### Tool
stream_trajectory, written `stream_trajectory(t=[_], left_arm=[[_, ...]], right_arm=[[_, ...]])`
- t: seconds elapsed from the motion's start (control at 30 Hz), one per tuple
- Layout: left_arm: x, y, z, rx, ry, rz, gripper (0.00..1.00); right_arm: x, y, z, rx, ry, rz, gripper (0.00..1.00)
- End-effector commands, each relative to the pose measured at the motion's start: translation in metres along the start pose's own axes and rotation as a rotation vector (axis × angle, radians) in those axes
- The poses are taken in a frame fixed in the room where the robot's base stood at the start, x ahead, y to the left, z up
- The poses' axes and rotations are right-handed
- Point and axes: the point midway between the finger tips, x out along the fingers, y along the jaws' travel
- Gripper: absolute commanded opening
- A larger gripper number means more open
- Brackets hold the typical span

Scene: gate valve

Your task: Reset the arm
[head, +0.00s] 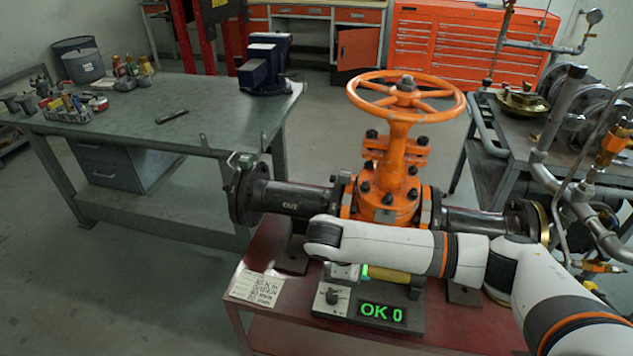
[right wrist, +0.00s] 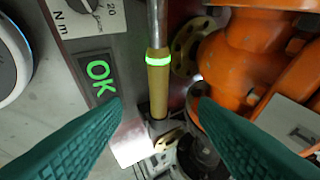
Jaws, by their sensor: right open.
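The orange gate valve (head: 393,185) stands upright on a dark red bench (head: 262,315), its spoked handwheel (head: 405,95) on top and dark flanged pipes at both sides. My right arm crosses in front of the valve body. My right gripper (right wrist: 160,103) is open, its green fingers spread either side of a tool with a tan handle (right wrist: 159,88), a lit green ring and a steel shaft. I see no contact with the handle, which shows partly behind my arm in the head view (head: 390,276). My left gripper is not in view.
A tester box on the bench has a knob (head: 332,297) and a display (head: 382,313) reading "OK 0" in green. A printed label sheet (head: 257,289) lies left of it. A workbench (head: 160,120) stands left, a pipe-laden cart right. Floor between is clear.

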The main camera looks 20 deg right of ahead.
Motion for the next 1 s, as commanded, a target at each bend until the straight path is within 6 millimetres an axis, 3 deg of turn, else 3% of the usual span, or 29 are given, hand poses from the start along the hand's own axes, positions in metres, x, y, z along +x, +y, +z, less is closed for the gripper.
stream_trajectory(t=[0.17, 0.27, 0.4, 0.5, 0.7, 1.0], left_arm=[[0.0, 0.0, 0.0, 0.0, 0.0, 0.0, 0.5], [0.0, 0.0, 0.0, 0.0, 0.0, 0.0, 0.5], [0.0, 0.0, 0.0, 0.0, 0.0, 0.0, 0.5], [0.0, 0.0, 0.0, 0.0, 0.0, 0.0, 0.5], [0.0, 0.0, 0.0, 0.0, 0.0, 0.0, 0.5], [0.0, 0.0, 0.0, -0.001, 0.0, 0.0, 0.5]], right_arm=[[-0.003, 0.018, 0.008, -0.013, -0.038, 0.021, 0.54], [-0.012, 0.058, 0.025, -0.03, -0.132, 0.077, 0.54], [-0.038, 0.13, 0.045, -0.003, -0.323, 0.21, 0.54], [-0.059, 0.169, 0.048, 0.072, -0.445, 0.309, 0.54], [-0.077, 0.208, 0.02, 0.325, -0.574, 0.463, 0.54], [-0.063, 0.219, -0.04, 0.613, -0.547, 0.507, 0.54]])
